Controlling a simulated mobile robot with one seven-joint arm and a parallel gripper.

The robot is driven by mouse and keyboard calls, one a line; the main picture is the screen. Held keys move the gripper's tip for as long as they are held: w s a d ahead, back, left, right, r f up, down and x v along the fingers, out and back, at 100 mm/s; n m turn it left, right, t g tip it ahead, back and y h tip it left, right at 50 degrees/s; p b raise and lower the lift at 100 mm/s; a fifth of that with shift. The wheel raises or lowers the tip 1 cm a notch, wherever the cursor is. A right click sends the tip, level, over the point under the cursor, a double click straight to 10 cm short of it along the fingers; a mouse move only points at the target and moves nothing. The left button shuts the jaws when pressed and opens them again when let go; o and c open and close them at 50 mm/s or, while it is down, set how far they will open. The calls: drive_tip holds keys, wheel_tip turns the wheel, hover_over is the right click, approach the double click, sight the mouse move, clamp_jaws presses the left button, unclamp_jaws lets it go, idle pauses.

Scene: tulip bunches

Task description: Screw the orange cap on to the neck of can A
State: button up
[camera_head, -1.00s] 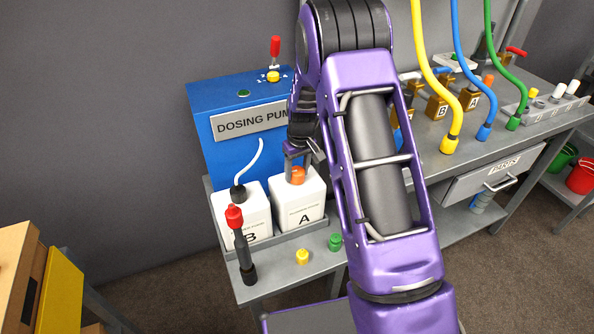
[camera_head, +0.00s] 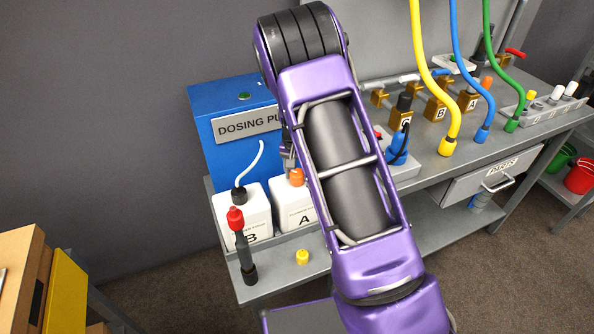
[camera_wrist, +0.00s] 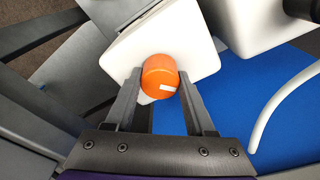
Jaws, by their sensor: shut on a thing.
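The orange cap (camera_head: 296,177) sits upright at the top of can A (camera_head: 290,212), a white can marked A. In the wrist view my gripper (camera_wrist: 160,76) has one finger on each side of the orange cap (camera_wrist: 160,73) and is shut on it. White can A (camera_wrist: 190,32) lies beyond the cap in that view. The cap hides the neck, so I cannot tell how far it is threaded. In the head view my arm hides most of the gripper and the right side of can A.
Can B (camera_head: 238,218), with a black cap and white hose, stands left of can A. A red-topped dark tool (camera_head: 240,245) stands in front. A yellow cap (camera_head: 302,257) lies on the bench. The blue dosing pump (camera_head: 225,150) stands behind.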

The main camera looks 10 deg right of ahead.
drive_tip(key=shift+m, duration=0.5)
drive_tip(key=shift+r+m+p, duration=0.1)
drive_tip(key=shift+m+p, duration=0.45)
drive_tip(key=shift+m, duration=0.55)
drive_tip(key=shift+m+h, duration=0.3)
drive_tip(key=shift+m, duration=1)
drive_tip(key=shift+p, duration=0.35)
drive_tip(key=shift+m, duration=0.7)
drive_tip(key=m+g+p, duration=0.1)
drive_tip(key=m, duration=0.2)
drive_tip(key=shift+m, duration=0.4)
